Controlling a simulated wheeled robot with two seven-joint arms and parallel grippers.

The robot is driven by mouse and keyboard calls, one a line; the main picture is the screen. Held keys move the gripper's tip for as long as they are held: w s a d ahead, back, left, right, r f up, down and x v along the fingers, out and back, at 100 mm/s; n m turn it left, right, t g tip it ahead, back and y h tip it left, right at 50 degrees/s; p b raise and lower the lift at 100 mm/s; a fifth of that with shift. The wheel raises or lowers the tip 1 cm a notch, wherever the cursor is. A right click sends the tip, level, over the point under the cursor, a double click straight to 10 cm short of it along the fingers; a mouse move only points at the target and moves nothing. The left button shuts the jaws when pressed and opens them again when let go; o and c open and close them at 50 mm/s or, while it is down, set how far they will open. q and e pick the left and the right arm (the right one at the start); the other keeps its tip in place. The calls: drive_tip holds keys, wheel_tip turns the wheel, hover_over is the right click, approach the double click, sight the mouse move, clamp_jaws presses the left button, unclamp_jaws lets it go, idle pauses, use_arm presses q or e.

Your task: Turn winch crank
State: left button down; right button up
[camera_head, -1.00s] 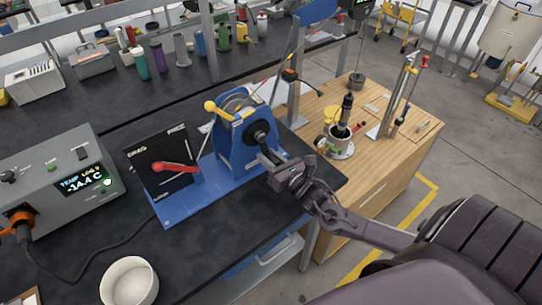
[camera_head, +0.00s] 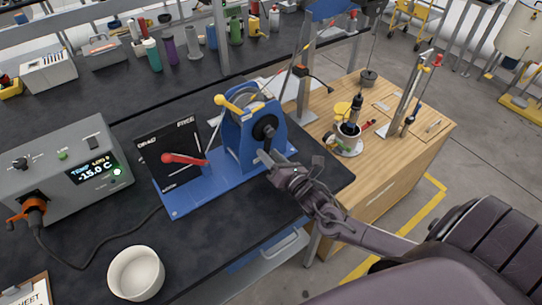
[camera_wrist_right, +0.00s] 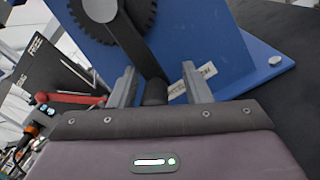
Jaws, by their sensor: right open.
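The winch (camera_head: 243,140) is a blue frame with a drum, standing on a blue base plate on the black bench. Its black crank hub (camera_head: 265,127) faces my right arm. In the right wrist view, the dark crank arm (camera_wrist_right: 143,45) runs down from the toothed hub (camera_wrist_right: 103,8) to a dark, round handle (camera_wrist_right: 156,92). My right gripper (camera_head: 268,160) is at the crank's lower end. Its two fingers (camera_wrist_right: 158,88) stand apart on either side of the handle, with gaps visible. The handle is mostly hidden in the head view. My left gripper is not in view.
A yellow-knobbed lever (camera_head: 228,103) sticks out of the winch top. A black panel (camera_head: 163,145) with a red lever (camera_head: 185,160) stands left of it. A grey temperature box (camera_head: 60,165) and white bowl (camera_head: 136,273) are further left. A wooden cabinet (camera_head: 400,165) stands right.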

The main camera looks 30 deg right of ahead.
drive_tip(key=shift+s+f, duration=0.1)
drive_tip(key=shift+s, duration=0.05)
drive_tip(key=shift+s, duration=0.3)
drive_tip(key=s, duration=0.2)
drive_tip(key=s+b, duration=0.1)
drive_tip(key=s, duration=0.4)
drive_tip(key=shift+d+b, duration=0.4)
drive_tip(key=shift+w, duration=0.1)
idle(0.5)
